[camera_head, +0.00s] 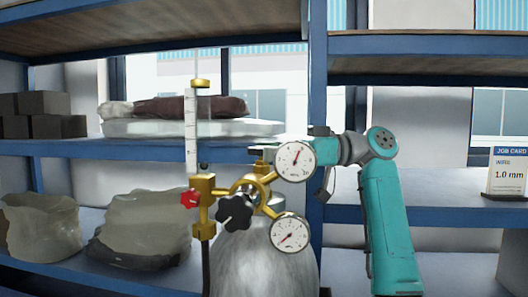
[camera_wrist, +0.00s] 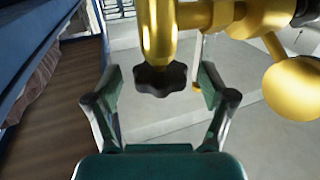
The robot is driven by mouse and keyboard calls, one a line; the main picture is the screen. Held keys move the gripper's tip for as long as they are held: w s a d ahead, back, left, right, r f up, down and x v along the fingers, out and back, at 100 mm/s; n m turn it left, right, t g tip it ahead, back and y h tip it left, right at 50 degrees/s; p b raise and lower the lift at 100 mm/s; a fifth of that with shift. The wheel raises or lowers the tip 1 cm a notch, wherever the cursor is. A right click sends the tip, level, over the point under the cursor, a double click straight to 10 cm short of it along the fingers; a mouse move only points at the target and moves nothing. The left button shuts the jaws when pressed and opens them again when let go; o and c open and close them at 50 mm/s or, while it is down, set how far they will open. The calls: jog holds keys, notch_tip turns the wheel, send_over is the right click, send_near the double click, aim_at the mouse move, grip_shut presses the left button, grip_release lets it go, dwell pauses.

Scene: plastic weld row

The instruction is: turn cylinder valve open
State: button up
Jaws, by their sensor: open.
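A pale grey gas cylinder (camera_head: 262,268) stands in the middle of the head view, with a brass regulator (camera_head: 204,212) on it. The regulator carries two white gauges (camera_head: 295,161), a black star knob (camera_head: 236,212) and a red knob (camera_head: 190,198). In the wrist view, a black lobed knob (camera_wrist: 161,79) sits at the end of a brass stem (camera_wrist: 158,30). My open gripper (camera_wrist: 158,90) has a finger on either side of this knob, with gaps showing. I cannot tell which knob of the head view it is. In the head view my gripper is mostly hidden behind the upper gauge.
A clear flow tube (camera_head: 191,130) rises at the regulator's left. In the wrist view, a round brass part (camera_wrist: 293,88) lies right of my right finger.

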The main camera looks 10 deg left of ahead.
jog(key=v, duration=1.1)
